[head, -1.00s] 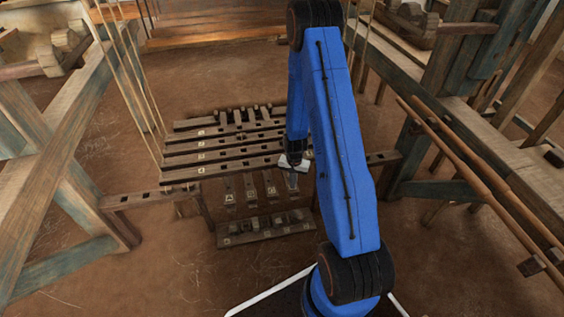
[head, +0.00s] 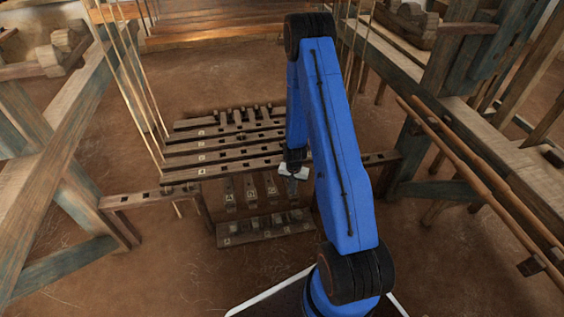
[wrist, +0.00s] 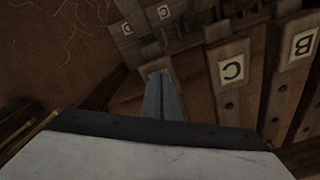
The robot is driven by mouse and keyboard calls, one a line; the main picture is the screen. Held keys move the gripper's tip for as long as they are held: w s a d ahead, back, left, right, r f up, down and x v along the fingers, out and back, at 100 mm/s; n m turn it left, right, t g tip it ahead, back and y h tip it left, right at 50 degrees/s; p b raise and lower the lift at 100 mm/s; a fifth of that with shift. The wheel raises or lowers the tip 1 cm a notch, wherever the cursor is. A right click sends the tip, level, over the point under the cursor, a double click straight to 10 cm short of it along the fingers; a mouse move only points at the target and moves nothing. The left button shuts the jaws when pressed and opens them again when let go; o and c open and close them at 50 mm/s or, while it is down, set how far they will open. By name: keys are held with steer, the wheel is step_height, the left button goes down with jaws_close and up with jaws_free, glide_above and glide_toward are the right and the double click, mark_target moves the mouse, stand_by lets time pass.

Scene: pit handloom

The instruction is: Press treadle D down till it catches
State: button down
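My gripper (head: 292,190) points down at the right end of the row of treadles; its two grey fingers are together in the wrist view (wrist: 163,75), with nothing seen between them. Treadle D is the rightmost bar, mostly hidden under and behind the fingers. A strip of wood (wrist: 152,68) shows at the fingertips. I cannot tell whether the tips touch it or how far down it is. Treadle C (wrist: 232,75), with its letter card, lies beside the fingers on the right in the wrist view.
Treadle B (wrist: 298,55) lies beyond treadle C. A lettered catch board (head: 265,232) stands in front of the treadles. Several slotted beams (head: 225,158) run behind. Loom posts stand left and right, and bare earth floor (head: 170,270) is open in front.

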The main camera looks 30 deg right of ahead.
steer(key=shift+w+f, duration=0.1)
steer(key=shift+f, duration=3.35)
steer(key=shift+r, duration=0.1)
steer(key=shift+r, duration=2.4)
steer(key=shift+r, duration=0.1)
